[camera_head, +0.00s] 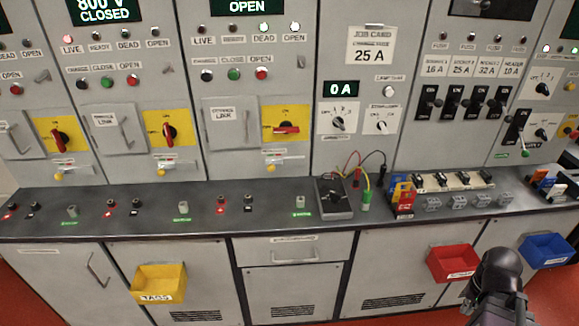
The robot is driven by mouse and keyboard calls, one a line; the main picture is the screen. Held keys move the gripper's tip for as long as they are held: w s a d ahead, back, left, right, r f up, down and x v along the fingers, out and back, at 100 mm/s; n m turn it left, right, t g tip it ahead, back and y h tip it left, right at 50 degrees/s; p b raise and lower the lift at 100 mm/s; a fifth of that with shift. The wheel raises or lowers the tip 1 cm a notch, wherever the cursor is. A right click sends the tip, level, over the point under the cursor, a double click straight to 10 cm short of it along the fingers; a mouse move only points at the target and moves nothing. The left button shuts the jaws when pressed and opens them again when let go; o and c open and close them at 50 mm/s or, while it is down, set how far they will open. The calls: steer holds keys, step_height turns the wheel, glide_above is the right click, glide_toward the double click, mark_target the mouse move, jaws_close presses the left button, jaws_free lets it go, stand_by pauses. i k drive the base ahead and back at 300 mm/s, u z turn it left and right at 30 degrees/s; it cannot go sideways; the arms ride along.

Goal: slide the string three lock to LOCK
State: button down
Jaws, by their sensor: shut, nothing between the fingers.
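String three appears to be the third panel from the left, though its number cannot be read. Its display reads OPEN and its DEAD lamp is lit. Its red rotary handle (286,130) lies roughly level on a yellow plate. Below it sits the small lock slider (271,168) with a yellow knob. Its position marks are too small to read. My gripper (497,308) is at the lower right, far from the lock and in front of the cabinets. It is shut and empty; its fingertips are cut off or hidden.
The second panel (168,131) shows 800 V CLOSED, its red handle upright, with a similar lock (162,172). A dark counter (150,222) runs below, carrying terminals and a meter (334,200) with leads. Yellow (159,283), red (453,263) and blue (546,250) bins hang below.

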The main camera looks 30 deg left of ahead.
mark_target(270, 163)
steer(key=z, duration=0.6)
steer(key=k, duration=0.75)
steer(key=u, duration=2.1)
steer(key=i, duration=0.45)
steer(key=z, duration=0.4)
